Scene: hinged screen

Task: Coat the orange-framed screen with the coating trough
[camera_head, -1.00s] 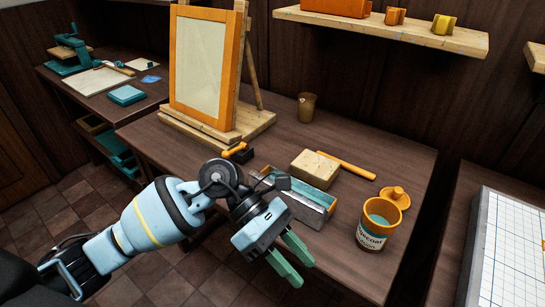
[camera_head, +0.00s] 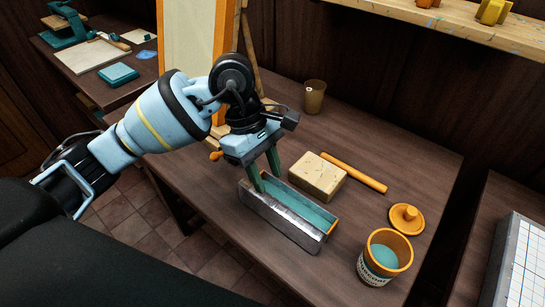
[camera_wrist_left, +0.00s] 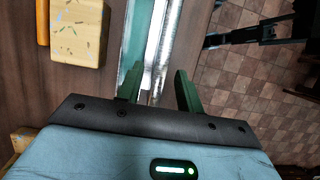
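The orange-framed screen (camera_head: 187,35) with pale mesh stands upright on a wooden easel at the back left, cut off by the top edge and partly behind my left arm. The coating trough (camera_head: 282,226), a silver channel with teal inside, lies on the table. My left gripper (camera_head: 267,182) points down at the far-left end of the trough, its green fingers apart. In the left wrist view the trough (camera_wrist_left: 157,45) runs between the open fingers (camera_wrist_left: 158,86); whether they touch it I cannot tell. My right gripper is not in view.
A wooden block (camera_head: 317,177) and an orange stick (camera_head: 354,172) lie just behind the trough. An open jar of teal (camera_head: 384,257) and its orange lid (camera_head: 406,219) are to the right. A brown cup (camera_head: 314,97) stands behind. A shelf (camera_head: 440,22) hangs above.

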